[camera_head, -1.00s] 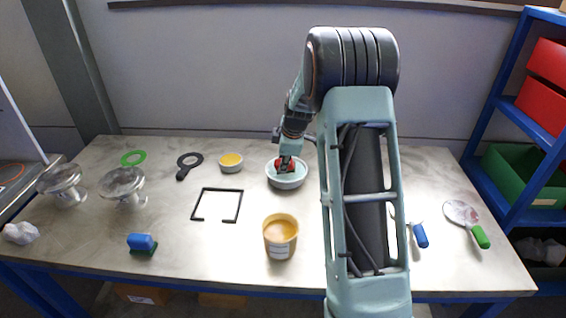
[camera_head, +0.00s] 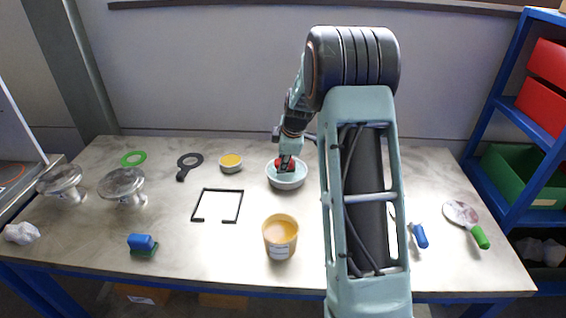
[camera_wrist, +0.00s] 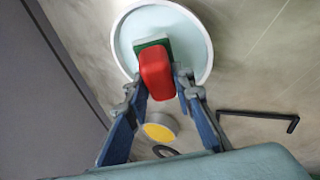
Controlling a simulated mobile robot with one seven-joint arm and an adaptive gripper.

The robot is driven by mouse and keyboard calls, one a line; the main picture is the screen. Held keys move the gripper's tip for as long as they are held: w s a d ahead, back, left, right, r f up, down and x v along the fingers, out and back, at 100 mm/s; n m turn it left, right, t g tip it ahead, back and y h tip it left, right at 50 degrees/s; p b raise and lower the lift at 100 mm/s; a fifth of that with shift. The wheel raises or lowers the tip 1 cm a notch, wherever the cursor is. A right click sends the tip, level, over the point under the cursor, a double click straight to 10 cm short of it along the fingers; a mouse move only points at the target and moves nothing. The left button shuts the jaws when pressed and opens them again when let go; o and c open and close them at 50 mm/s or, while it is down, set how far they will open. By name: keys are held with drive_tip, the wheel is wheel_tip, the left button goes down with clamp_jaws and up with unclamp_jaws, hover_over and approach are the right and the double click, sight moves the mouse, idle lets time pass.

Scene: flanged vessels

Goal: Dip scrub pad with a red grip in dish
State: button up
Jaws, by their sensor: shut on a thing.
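My gripper (camera_wrist: 159,85) is shut on the red grip of the scrub pad (camera_wrist: 154,68). The pad has a green scrubbing face, seen under the grip in the wrist view. The dish (camera_head: 272,181) is a round white bowl with pale blue-green contents, at the back middle of the table; it also shows in the wrist view (camera_wrist: 203,67). The pad is over or inside the dish, within its rim. I cannot tell how deep its underside sits in the contents. In the head view the red grip (camera_head: 281,163) shows between my fingers at the dish.
A small yellow-filled bowl (camera_head: 231,162) stands left of the dish. A black square frame (camera_head: 240,206) and an orange-filled tub (camera_head: 280,238) are nearer the front. A blue-gripped pad (camera_head: 142,243) lies front left. Flanged glass vessels (camera_head: 122,186) stand at left. Scrapers (camera_head: 466,215) lie at right.

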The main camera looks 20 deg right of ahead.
drive_tip(key=shift+r+p, duration=0.95)
drive_tip(key=shift+r, duration=1.45)
drive_tip(key=shift+r, duration=0.15)
drive_tip(key=shift+r+p, duration=0.9)
drive_tip(key=shift+r, duration=1)
